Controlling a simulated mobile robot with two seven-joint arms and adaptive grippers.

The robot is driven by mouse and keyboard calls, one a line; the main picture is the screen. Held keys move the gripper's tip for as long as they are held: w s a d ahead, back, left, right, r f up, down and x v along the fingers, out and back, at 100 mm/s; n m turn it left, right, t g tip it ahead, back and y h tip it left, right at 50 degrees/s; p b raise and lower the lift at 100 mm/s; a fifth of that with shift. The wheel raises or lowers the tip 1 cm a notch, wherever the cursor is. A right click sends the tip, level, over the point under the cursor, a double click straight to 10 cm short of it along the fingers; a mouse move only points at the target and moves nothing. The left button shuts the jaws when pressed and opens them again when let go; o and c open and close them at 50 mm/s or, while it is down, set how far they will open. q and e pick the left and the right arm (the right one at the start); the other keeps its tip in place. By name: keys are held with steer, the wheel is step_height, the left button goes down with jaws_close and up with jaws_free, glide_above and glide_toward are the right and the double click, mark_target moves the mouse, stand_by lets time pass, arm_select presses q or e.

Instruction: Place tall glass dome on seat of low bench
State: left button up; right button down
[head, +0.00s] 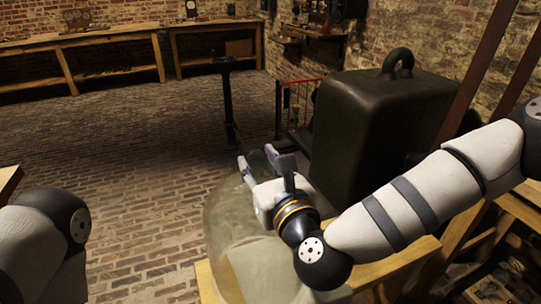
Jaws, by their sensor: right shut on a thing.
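The tall glass dome (218,232), clear and slightly yellowish, fills the lower middle of the head view. My right gripper (262,163) is at its upper part, shut on the dome, with a greenish glassy part between the fingers. My right wrist and forearm hide much of the dome's right side. A low wooden bench (398,264) shows below and to the right, and wood also shows through the glass. I cannot tell whether the dome touches the bench, as its base is hidden. My left arm is at the lower left; its gripper is out of view.
A big dark weight block with a ring (385,112) stands just beyond my right forearm. A red railing (297,103) and a dark post (228,102) are behind. Wooden workbenches (78,41) line the back wall. The brick floor (130,150) at left is clear.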

mark_target(258, 177)
steer(key=shift+w+a+f, duration=0.1)
steer(key=shift+f, duration=0.6)
steer(key=shift+w+a+f, duration=0.1)
steer(key=shift+f, duration=0.55)
arm_select(q)
steer(key=shift+s+f, duration=0.2)
steer(key=shift+s, duration=0.05)
arm_select(e)
steer(key=shift+s, duration=0.1)
arm_select(q)
steer(key=shift+s+f+b, duration=0.2)
steer(key=shift+b, duration=0.15)
arm_select(e)
steer(key=shift+f, duration=0.3)
steer(key=shift+s+f, duration=0.1)
steer(key=shift+f, duration=0.55)
steer(key=c, duration=1.5)
jaws_free()
steer(key=shift+s+d+f, duration=0.1)
steer(key=shift+f, duration=0.2)
steer(key=o, duration=0.4)
arm_select(q)
steer(key=shift+s+f+g, duration=0.15)
steer(key=shift+f+g, duration=0.05)
steer(key=shift+g, duration=0.1)
arm_select(e)
steer(key=shift+r, duration=0.15)
steer(key=shift+r, duration=0.1)
